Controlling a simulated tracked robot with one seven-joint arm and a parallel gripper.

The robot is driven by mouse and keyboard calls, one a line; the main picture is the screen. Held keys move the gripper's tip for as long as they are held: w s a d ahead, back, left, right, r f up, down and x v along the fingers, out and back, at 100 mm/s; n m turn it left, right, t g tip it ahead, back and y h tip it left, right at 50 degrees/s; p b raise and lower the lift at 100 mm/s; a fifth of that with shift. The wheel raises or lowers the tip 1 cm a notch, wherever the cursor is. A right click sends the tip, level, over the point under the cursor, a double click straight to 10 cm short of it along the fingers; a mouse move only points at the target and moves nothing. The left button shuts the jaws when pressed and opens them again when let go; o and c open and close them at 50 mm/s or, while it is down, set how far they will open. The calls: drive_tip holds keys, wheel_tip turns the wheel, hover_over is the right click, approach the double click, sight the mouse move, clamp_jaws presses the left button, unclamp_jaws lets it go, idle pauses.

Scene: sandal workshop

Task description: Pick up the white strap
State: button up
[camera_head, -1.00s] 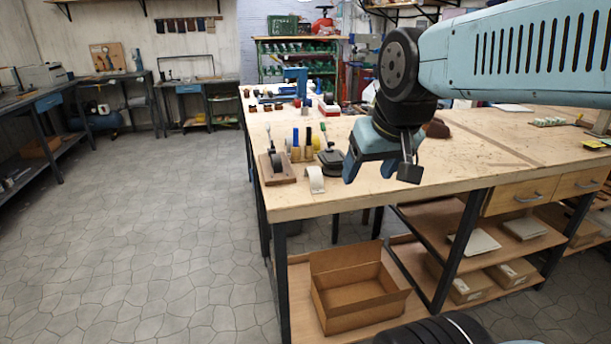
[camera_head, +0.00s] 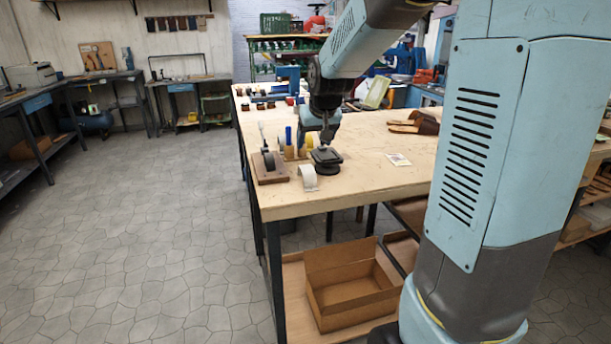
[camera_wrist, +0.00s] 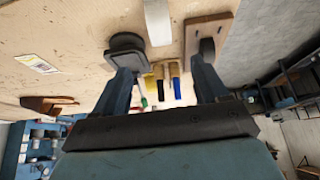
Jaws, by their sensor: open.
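The white strap (camera_head: 307,178) is a small curved band resting near the front edge of the workbench (camera_head: 350,195). It sits between a dark tool on a wooden base (camera_head: 270,174) and a dark round stand (camera_head: 327,160). In the wrist view, the strap (camera_wrist: 157,22) shows at the top, beyond the fingertips. My gripper (camera_head: 315,135) is above the bench, behind the strap in the head view and apart from it. Its two fingers are spread wide in the wrist view (camera_wrist: 166,78), with nothing held. The fingers are partly hidden in the head view.
Upright tools with blue (camera_head: 288,138) and yellow handles stand just behind the strap. A white card (camera_head: 398,159) and a brown leather piece (camera_head: 418,123) lie to the right. An open cardboard box (camera_head: 350,285) is on the lower shelf. Floor at left is clear.

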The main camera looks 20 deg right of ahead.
drive_tip(key=w+f, duration=0.1)
hover_over(307, 167)
drive_tip(key=s, duration=0.3)
drive_tip(key=f, duration=0.6)
drive_tip(key=shift+w+f, duration=0.1)
drive_tip(key=shift+w, duration=0.15)
drive_tip(key=shift+x, duration=3.1)
drive_tip(key=shift+s+f, duration=0.1)
drive_tip(key=shift+s, duration=0.1)
drive_tip(key=c, duration=1)
drive_tip(key=shift+c, duration=0.2)
